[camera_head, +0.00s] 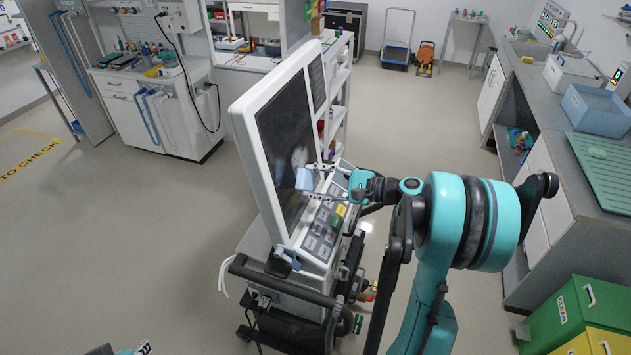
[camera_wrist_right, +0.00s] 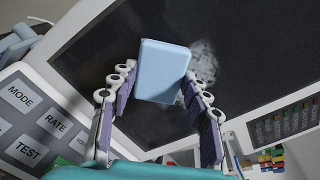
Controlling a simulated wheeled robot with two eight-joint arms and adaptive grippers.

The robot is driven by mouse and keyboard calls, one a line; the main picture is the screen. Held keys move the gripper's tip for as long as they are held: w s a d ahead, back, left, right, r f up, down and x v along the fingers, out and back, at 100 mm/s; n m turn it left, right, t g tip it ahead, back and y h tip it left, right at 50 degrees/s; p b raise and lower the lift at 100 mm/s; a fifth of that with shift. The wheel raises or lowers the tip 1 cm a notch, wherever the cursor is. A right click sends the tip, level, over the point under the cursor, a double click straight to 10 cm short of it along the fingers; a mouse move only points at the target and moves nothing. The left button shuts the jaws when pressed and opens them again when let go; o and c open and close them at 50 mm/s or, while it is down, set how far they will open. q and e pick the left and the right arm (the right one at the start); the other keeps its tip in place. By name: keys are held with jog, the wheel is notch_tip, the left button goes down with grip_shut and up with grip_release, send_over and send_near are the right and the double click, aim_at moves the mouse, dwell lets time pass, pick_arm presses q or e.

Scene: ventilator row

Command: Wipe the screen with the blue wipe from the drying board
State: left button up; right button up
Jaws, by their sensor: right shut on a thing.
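The ventilator's dark screen (camera_head: 285,130) is in a white frame, tilted, at the middle of the head view. A pale, cloudy smudge marks it and also shows in the right wrist view (camera_wrist_right: 204,62). My right gripper (camera_head: 316,181) is shut on the light blue wipe (camera_head: 304,179), a block-like pad that also fills the middle of the wrist view (camera_wrist_right: 163,70). The wipe is in front of the screen, beside the smudge. I cannot tell whether it touches the glass. The green drying board (camera_head: 600,170) lies on the right counter. Only a bit of my left gripper (camera_head: 143,347) shows at the bottom edge.
A button panel (camera_head: 325,220) lies below the screen, under my right gripper. A handle bar (camera_head: 280,280) and cart base are below it. A blue bin (camera_head: 598,112) stands on the right counter. Green and yellow bins stand at the lower right. The floor at left is clear.

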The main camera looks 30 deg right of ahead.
jog(key=shift+x, duration=1.1)
jog(key=shift+d+b, duration=0.15)
jog(key=shift+b, duration=0.15)
